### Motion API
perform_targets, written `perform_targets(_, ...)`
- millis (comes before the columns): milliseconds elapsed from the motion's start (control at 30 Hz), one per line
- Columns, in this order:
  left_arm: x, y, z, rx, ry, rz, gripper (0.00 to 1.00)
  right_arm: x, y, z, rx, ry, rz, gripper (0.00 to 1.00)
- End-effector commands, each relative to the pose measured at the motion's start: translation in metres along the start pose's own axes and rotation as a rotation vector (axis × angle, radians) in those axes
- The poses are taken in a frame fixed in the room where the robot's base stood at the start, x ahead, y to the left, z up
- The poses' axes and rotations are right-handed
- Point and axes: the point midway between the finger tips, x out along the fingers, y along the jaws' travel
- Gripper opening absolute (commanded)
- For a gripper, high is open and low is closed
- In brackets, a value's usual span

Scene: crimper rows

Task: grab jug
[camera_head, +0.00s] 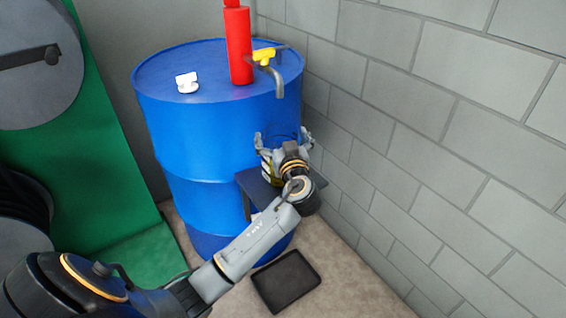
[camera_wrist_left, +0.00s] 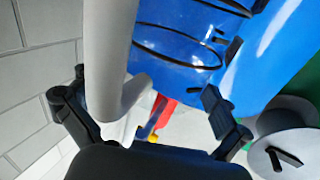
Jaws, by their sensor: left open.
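The jug (camera_head: 267,170) stands on a small dark shelf (camera_head: 247,186) in front of the blue drum. It is mostly hidden behind my left gripper, with a yellow and pale patch showing. My left gripper (camera_head: 283,143) is open, its fingers spread at the two sides of the jug's upper part. In the left wrist view the open fingers (camera_wrist_left: 148,112) show, and dark curved lines against the blue look like the see-through jug's edges (camera_wrist_left: 180,58). I cannot tell whether the fingers touch it. My right gripper is not in view.
The blue drum (camera_head: 190,130) carries a red pump (camera_head: 239,50), a yellow valve (camera_head: 264,56) and a grey spout (camera_head: 277,82). The spout (camera_wrist_left: 112,60) looms close in the wrist view. A block wall (camera_head: 430,130) bounds the right. A black tray (camera_head: 286,281) lies on the floor.

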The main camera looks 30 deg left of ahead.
Motion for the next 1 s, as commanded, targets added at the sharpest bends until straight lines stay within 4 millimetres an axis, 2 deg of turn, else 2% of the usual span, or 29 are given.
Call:
perform_targets(133, 0.000, 0.000, 0.000, 0.000, 0.000, 0.000, 0.98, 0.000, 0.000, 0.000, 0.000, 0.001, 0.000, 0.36)
perform_targets(500, -0.001, 0.000, 0.000, 0.001, 0.001, 0.000, 0.23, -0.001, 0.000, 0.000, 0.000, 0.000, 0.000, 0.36)
perform_targets(767, -0.001, 0.000, -0.005, -0.001, 0.001, 0.000, 0.22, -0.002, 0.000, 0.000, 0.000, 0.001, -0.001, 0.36)
perform_targets(833, -0.001, 0.000, -0.014, -0.004, 0.001, 0.000, 0.22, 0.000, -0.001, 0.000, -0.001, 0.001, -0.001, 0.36)
perform_targets(1000, -0.001, 0.001, -0.049, -0.008, 0.003, 0.001, 0.22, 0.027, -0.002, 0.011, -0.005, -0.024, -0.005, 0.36)
